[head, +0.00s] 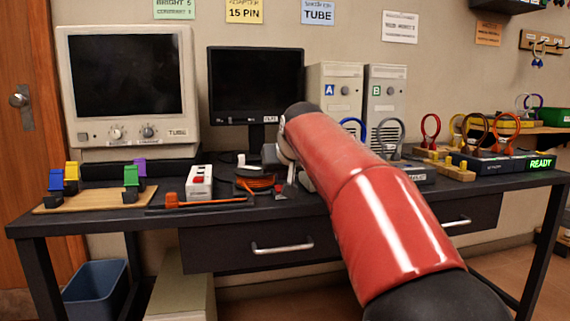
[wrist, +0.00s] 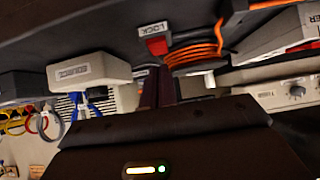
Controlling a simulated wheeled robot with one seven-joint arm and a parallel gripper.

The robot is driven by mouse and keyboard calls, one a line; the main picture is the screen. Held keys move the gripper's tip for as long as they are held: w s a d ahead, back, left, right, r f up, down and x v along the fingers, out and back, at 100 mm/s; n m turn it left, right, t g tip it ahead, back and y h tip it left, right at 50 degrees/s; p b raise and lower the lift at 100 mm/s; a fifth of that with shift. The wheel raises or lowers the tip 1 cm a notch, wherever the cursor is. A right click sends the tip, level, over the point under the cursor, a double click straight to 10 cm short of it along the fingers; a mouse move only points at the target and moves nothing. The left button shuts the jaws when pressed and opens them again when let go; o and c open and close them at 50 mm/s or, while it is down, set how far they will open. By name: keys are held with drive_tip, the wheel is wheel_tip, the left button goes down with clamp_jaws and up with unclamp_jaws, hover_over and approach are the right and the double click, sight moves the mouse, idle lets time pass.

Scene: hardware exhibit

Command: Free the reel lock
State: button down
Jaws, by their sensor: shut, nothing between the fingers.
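The reel (head: 255,182) with orange cable sits on the dark bench, left of my arm in the head view. The red lock piece (wrist: 157,46) is beside the reel's orange windings (wrist: 195,52) in the wrist view, by a grey label reading LOCK (wrist: 152,30). The lock also shows as a small red spot (head: 279,189) in the head view. My gripper (wrist: 158,74) is shut and empty, its fingertips close to the red lock piece; I cannot tell if they touch it. In the head view my arm hides most of the gripper.
A white box with red switches (head: 199,183) and an orange-handled bar (head: 205,202) lie left of the reel. A wooden board with coloured clips (head: 95,198) is farther left. Monitors (head: 255,85) and white towers (head: 335,88) stand behind. Coloured rings on stands (head: 430,128) are at right.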

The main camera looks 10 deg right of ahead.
drive_tip(key=shift+f, duration=0.7)
drive_tip(key=shift+w+r+p, duration=0.15)
drive_tip(key=shift+p, duration=0.45)
drive_tip(key=shift+f+g, duration=0.3)
drive_tip(key=shift+f, duration=0.05)
drive_tip(key=shift+w+r+p, duration=0.1)
drive_tip(key=shift+p, duration=0.2)
drive_tip(key=shift+w+r+p, duration=0.25)
drive_tip(key=shift+w+p, duration=0.45)
